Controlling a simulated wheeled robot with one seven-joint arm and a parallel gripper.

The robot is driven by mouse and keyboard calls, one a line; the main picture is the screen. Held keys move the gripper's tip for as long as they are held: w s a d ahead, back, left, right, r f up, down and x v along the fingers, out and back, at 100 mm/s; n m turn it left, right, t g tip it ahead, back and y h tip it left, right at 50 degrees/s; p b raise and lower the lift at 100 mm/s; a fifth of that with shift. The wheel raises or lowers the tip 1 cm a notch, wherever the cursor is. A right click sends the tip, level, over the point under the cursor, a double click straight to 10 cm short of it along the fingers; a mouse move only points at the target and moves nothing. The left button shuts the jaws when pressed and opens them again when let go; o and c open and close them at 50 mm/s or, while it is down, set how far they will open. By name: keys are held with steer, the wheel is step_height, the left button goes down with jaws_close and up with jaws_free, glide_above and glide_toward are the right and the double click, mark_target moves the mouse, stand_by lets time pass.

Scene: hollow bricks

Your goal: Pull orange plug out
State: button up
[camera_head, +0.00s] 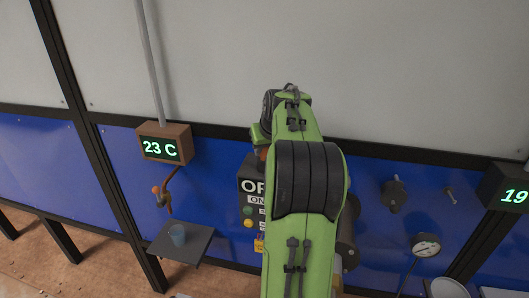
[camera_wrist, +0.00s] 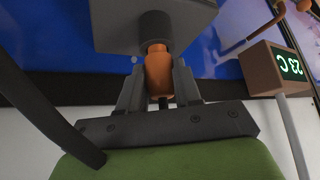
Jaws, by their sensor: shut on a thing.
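The orange plug (camera_wrist: 158,72) sits between the two grey fingers of my gripper (camera_wrist: 159,80) in the wrist view, and the fingers are shut on it. Its far end meets a dark round socket (camera_wrist: 155,26) on a grey box (camera_wrist: 112,24). I cannot tell how deep the plug sits in the socket. In the head view my green arm hides the gripper and most of the plug; only a small orange patch (camera_head: 263,153) shows at the arm's left edge.
A dark panel (camera_head: 248,190) with buttons is partly behind my arm. A gauge (camera_head: 425,245) and another display (camera_head: 505,188) are at the right.

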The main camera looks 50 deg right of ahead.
steer(key=shift+r, duration=1.8)
steer(key=shift+r, duration=2.55)
steer(key=s+a+r, duration=0.2)
steer(key=s+a, duration=0.2)
steer(key=shift+a+b, duration=0.25)
steer(key=shift+b, duration=0.1)
